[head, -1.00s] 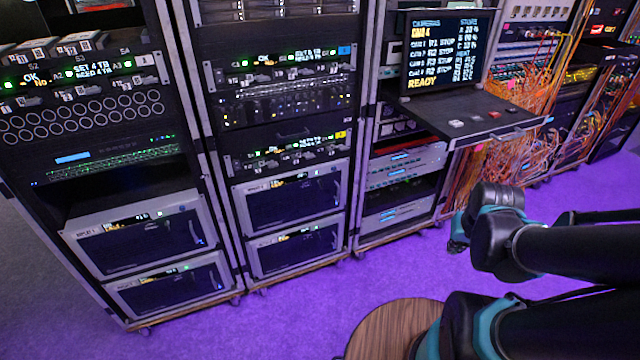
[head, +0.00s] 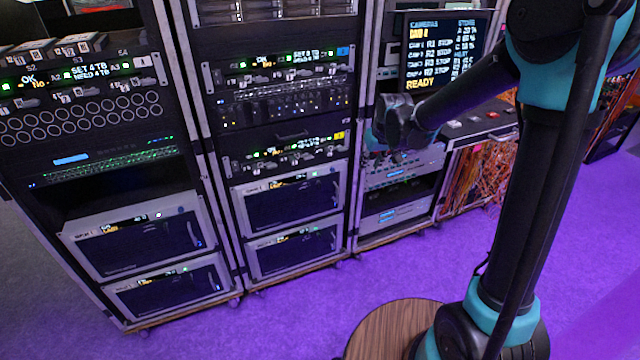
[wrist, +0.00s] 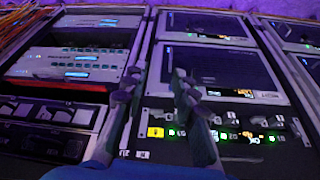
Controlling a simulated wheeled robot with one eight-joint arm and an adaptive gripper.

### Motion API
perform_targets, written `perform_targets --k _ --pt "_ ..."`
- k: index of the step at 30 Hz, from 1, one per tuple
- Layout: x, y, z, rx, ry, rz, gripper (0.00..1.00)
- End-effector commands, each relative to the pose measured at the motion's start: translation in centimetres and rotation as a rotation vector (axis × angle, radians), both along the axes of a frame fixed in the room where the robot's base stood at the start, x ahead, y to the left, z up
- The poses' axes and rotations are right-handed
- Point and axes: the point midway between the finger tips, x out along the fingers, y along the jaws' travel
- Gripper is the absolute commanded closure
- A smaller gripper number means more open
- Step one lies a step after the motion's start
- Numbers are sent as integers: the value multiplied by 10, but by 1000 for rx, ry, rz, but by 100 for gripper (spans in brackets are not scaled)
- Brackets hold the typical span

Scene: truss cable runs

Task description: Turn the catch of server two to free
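A black server unit with a yellow tag (head: 288,155) sits in the middle rack, with green lights and small grey levers on its front. It also shows, upside down, in the wrist view (wrist: 235,133). Another unit with a blue tag (head: 285,68) sits higher in that rack. I cannot read the tags, so I cannot tell for sure which is server two or how its catch stands. My gripper (head: 384,150) is right of the yellow-tagged unit. In the wrist view its two fingers (wrist: 153,90) are apart with nothing between them, partly covering that unit's front.
Grey-framed units (head: 290,200) fill the lower middle rack. A status screen (head: 440,45) and a pull-out shelf (head: 480,122) stand right of my gripper. Orange cables (head: 480,178) hang beyond. The purple floor (head: 400,270) before the racks is clear except for a round wooden top (head: 385,325).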

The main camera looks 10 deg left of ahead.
Motion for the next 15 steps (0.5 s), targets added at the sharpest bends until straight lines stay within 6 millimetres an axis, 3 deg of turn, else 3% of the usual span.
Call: perform_targets --k 1,6,10,15 --pt "12 27 -4 0 -1 35 72" --pt "36 100 -17 1 -4 129 72" --pt "43 135 -26 1 -5 171 72" --pt "47 151 -32 2 -6 190 72"
